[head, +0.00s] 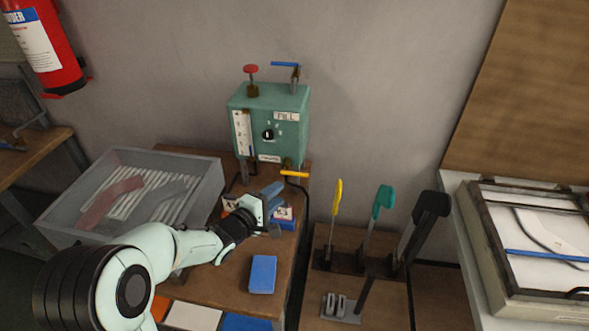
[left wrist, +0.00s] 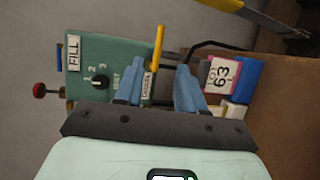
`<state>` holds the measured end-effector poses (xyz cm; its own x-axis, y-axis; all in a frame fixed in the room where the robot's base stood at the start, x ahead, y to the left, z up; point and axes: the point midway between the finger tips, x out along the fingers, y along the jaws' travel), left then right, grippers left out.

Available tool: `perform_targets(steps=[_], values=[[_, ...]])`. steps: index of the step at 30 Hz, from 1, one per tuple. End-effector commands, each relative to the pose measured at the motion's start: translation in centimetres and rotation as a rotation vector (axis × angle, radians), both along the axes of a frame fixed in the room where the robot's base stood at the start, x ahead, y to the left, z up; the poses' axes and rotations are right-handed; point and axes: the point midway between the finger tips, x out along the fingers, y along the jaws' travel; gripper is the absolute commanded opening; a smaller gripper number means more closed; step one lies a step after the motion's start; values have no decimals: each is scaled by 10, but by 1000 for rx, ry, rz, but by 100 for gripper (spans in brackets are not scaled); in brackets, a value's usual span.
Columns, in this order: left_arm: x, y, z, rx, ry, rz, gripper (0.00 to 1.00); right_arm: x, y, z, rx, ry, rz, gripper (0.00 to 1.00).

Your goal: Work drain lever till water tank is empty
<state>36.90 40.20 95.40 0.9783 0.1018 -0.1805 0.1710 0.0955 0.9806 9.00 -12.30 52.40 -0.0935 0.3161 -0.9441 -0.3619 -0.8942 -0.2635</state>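The green water tank (head: 270,125) stands against the wall at the back of the wooden bench, and also shows turned sideways in the left wrist view (left wrist: 115,60). A yellow lever (head: 294,173) sticks out at its lower right, beside a small label; it lies between my finger lines in the left wrist view (left wrist: 158,48). A narrow gauge (head: 242,133) is on the tank's left front; its level is too small to read. My left gripper (head: 273,192) is open and empty, its blue fingers (left wrist: 158,78) just in front of and below the lever. My right gripper is not in view.
A red knob (head: 251,69) and blue lever (head: 285,64) top the tank. A clear bin (head: 190,205) stands left. Small boxes (head: 284,218) sit close by my gripper; a blue block (head: 262,274) lies nearer. Yellow, teal and black levers (head: 382,201) stand right.

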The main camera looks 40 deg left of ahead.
Motion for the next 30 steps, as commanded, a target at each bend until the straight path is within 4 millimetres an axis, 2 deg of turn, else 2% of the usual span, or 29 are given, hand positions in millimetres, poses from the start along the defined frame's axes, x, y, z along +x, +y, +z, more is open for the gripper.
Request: perform_targets(steps=[5,15,21,25,30], values=[[14,1,-3,1,0,-2,39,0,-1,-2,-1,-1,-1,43],[82,8,-17,-3,-1,-2,39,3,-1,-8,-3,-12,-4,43],[114,11,-22,-1,0,-2,39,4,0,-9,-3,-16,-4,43],[126,13,-24,-1,0,0,39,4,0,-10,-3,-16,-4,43],[131,13,-24,0,-1,0,39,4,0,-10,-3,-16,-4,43]])
